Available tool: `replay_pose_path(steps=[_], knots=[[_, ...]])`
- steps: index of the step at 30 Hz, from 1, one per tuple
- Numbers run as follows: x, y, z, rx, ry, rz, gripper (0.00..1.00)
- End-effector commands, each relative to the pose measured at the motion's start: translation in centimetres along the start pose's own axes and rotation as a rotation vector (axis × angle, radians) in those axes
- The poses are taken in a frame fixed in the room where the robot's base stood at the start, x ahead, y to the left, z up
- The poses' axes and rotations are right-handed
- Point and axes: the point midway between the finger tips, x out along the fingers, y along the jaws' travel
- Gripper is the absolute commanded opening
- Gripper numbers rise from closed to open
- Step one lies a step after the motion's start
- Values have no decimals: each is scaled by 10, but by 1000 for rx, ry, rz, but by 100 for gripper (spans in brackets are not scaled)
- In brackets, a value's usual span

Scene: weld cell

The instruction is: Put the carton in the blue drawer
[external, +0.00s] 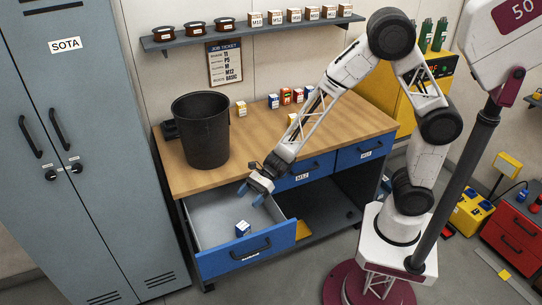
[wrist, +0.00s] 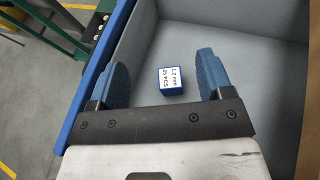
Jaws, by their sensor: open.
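A small blue carton with a white label (external: 243,229) lies inside the open blue drawer (external: 248,262), near its front. It also shows in the wrist view (wrist: 171,81), resting on the grey drawer floor, with its printed label facing up. My gripper (external: 257,192) is over the drawer, above and behind the carton. In the wrist view its two blue fingers (wrist: 160,75) are wide apart, with the carton seen between them and a little beyond. The gripper holds nothing.
The wooden workbench (external: 240,165) carries a black bin (external: 203,130) and several small cartons (external: 286,96) at the back. Two more blue drawers (external: 366,152) are shut on the right. A grey locker (external: 82,160) stands left of the open drawer.

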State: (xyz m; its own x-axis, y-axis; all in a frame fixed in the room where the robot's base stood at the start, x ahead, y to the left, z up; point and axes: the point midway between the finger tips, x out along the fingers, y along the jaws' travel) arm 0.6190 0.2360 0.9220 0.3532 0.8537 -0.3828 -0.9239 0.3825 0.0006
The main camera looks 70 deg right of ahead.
Motion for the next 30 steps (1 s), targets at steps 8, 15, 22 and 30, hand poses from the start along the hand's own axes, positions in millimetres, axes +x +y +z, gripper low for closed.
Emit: replay_pose_path(steps=[8,15,22,30], knots=[[0,0,0,0,0,0,73],[0,0,0,0,0,0,73],[-6,4,7,-39,6,17,73],[-45,32,36,-267,55,122,73]])
